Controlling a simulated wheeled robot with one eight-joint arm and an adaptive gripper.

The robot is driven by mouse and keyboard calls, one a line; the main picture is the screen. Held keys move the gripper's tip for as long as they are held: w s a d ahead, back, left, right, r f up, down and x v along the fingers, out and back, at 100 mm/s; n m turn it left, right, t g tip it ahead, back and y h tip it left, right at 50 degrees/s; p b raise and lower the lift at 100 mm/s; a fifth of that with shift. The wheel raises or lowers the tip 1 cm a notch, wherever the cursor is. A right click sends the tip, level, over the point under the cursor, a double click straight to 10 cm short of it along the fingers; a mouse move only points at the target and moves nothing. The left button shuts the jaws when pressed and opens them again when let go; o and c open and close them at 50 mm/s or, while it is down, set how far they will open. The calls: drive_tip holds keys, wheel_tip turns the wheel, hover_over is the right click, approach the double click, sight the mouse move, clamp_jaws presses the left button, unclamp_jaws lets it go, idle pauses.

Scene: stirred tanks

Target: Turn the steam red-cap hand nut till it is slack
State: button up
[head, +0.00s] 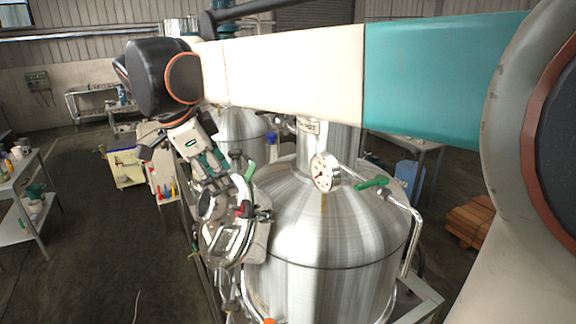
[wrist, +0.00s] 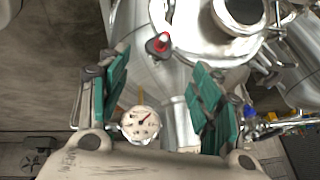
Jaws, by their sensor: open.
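The red-cap hand nut (wrist: 158,43) shows in the wrist view as a red cap on a dark lobed knob, at the edge of the round manway. In the head view the red cap (head: 243,209) sits on the manway rim of the near steel tank. My gripper (wrist: 160,62) is open with its teal fingers spread wide. The nut lies between and just beyond the fingertips in the wrist view, with nothing held. In the head view my gripper (head: 218,172) hangs above the manway, pointing down toward the nut. The exact gap is hard to tell.
The steel tank (head: 320,225) carries a pressure gauge (head: 325,172), a green-handled valve (head: 372,184) and a bent pipe. A second tank (head: 238,128) is behind. The floor (head: 90,235) at left is open.

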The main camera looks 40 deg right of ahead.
sight(242, 208)
drive_tip(key=p+x, duration=0.1)
drive_tip(key=x, duration=0.9)
drive_tip(key=shift+d+f+p, duration=0.1)
drive_tip(key=shift+f+p, duration=0.1)
drive_tip(key=shift+p, duration=0.1)
drive_tip(key=c, duration=1.1)
